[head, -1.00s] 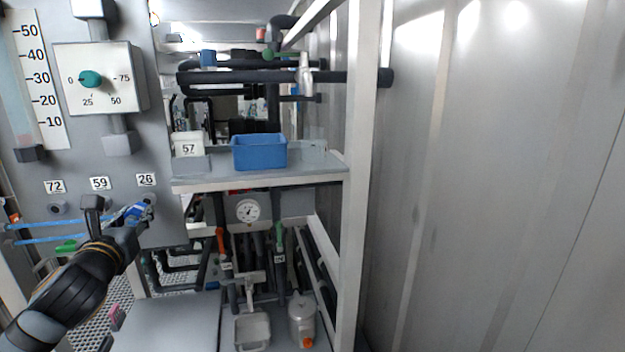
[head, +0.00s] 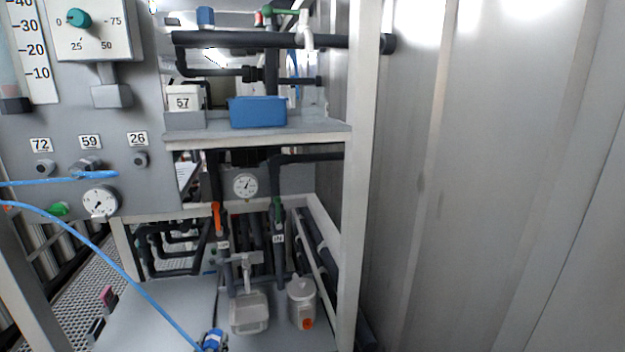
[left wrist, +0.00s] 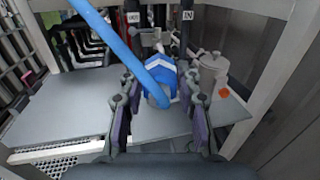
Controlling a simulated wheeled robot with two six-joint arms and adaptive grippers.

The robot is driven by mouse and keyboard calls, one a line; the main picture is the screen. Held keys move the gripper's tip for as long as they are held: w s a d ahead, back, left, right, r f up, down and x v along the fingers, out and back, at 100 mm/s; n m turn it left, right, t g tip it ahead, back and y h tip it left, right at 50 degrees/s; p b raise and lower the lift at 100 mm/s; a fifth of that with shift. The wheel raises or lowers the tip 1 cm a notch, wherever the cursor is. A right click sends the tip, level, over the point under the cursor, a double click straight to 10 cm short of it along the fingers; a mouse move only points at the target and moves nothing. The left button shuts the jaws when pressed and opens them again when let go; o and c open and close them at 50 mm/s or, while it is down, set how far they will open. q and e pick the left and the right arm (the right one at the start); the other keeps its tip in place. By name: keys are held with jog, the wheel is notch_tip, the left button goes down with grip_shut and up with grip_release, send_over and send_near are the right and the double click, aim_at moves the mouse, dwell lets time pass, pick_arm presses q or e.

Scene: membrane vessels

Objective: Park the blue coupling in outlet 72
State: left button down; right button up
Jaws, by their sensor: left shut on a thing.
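The blue coupling (head: 212,340), with a white marking and a blue hose, shows at the bottom edge in the head view. In the left wrist view the coupling (left wrist: 160,82) sits between the fingers of my left gripper (left wrist: 163,98), which is shut on it. The hose runs up past the camera. In the head view, outlet 72 (head: 44,168) is a round grey port under its label on the left panel, with no coupling seen on it. The coupling is well below and right of it. My right gripper is not in view.
Outlet 59 (head: 88,165) has a fitting with a blue hose near it. Outlet 26 (head: 139,159) looks bare. A pressure gauge (head: 101,202) sits below. A blue bin (head: 257,112) stands on the shelf (head: 255,139). A white jug (head: 302,303) stands on the lower deck (head: 165,310).

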pick_arm(q)
jog(key=s+d+f+b, duration=0.1)
jog(key=s+d+f, duration=0.3)
jog(key=f, duration=0.2)
jog(key=shift+d+f, duration=0.25)
jog(key=shift+f, duration=0.1)
